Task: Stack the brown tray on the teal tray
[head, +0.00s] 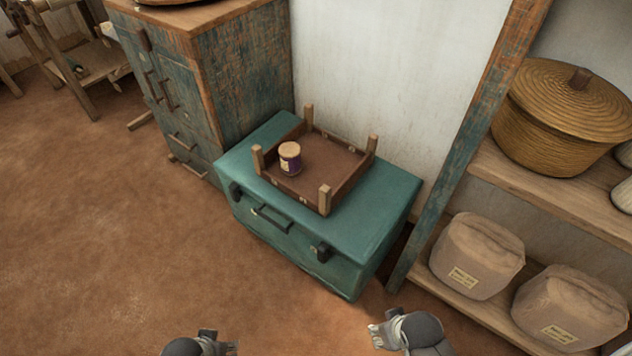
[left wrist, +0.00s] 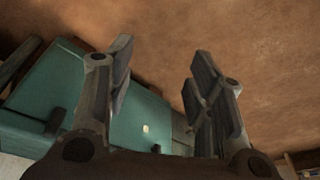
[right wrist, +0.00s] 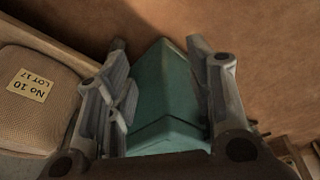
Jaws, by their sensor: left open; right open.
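The brown tray (head: 333,167) is a shallow wooden tray with a post at each corner. It sits upright on the lid of a teal chest (head: 375,222). A small dark jar with a tan lid (head: 290,158) stands inside its left part. I see no separate teal tray. My right gripper (head: 375,336) is open and empty, in front of the chest at the lower edge of the head view. My left gripper (head: 232,347) is open and empty, left of it. In both wrist views the fingers are apart, with the chest beyond them.
A worn blue-green cabinet (head: 250,95) stands left of the chest against the white wall. On the right, a shelf (head: 540,195) holds a lidded basket (head: 560,125) and wrapped sacks (head: 478,255). The brown floor (head: 110,240) is clear in front and to the left.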

